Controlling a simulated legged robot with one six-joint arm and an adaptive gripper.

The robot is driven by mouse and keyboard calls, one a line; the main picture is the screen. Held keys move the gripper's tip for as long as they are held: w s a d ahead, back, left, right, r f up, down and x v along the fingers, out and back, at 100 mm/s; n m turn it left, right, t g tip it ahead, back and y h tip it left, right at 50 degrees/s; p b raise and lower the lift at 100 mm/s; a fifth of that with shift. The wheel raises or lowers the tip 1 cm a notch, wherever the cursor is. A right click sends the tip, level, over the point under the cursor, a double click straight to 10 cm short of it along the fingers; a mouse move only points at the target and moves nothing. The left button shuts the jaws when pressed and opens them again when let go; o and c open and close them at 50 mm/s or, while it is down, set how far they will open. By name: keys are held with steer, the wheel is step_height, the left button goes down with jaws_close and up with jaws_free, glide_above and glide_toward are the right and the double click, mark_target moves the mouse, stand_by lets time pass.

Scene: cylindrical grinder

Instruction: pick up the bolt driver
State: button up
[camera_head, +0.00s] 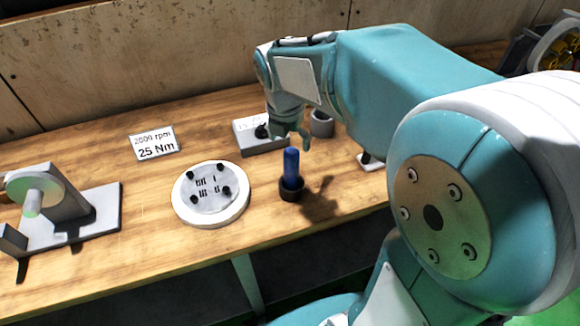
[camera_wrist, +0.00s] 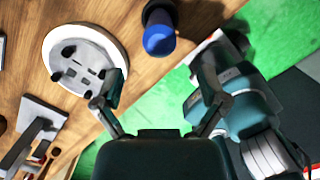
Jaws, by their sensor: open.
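The bolt driver, as I take it, is the upright blue handle (camera_head: 291,163) in a dark round base (camera_head: 291,190) on the wooden bench. In the wrist view the blue top (camera_wrist: 159,40) shows near the upper edge, with the dark base partly hidden beneath it. My gripper (camera_head: 291,143) is open and empty, and appears just above and behind the blue handle in the head view. In the wrist view my gripper (camera_wrist: 160,101) has its fingers spread wide, and the handle lies ahead of the fingertips, apart from them.
A white round plate (camera_head: 236,213) with several black knobs stands left of the handle. A grey block (camera_head: 268,143) and a grey cup (camera_head: 321,124) are behind. A sign (camera_head: 154,145) reads 2500 rpm, 25 Nm. A grey fixture (camera_head: 97,215) stands far left. The bench front edge is close.

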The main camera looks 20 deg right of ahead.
mark_target(292, 160)
steer(key=f, duration=0.2)
steer(key=w+f, duration=0.1)
steer(key=f, duration=0.2)
steer(key=d+f, duration=0.1)
steer(key=f, duration=0.2)
steer(key=shift+w+f, duration=0.15)
steer(key=shift+f, duration=0.05)
steer(key=c, duration=1.2)
